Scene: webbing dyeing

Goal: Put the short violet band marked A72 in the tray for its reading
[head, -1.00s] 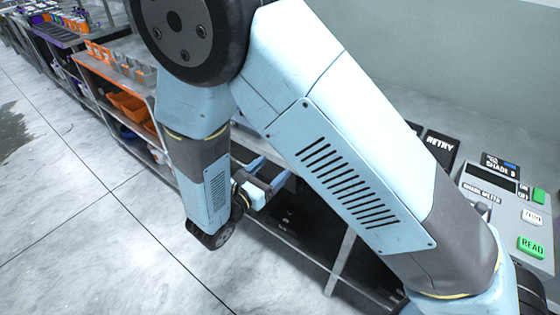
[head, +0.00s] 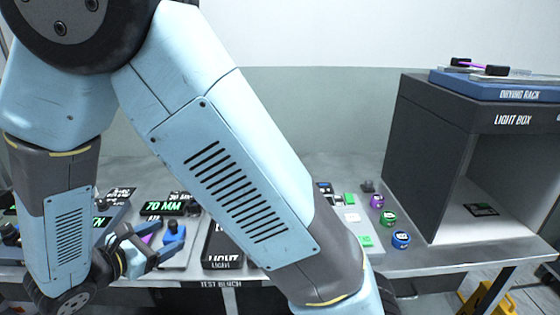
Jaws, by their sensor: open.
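My gripper (head: 150,250) is open at the lower left, low over the bench. A small violet patch (head: 147,238) shows close to its fingers; I cannot tell whether it is the short violet band, and no A72 mark is legible. Another violet strip (head: 468,66) lies on the drying rack at the upper right, far from my gripper. A black tray (head: 222,248) lettered LIGHT lies on the bench right of my gripper, partly hidden by my arm. Other trays cannot be made out.
A display (head: 164,208) reads 70 MM behind my gripper. A dark light box (head: 430,150) carries the drying rack (head: 500,92). A yellow object (head: 487,300) stands below the bench.

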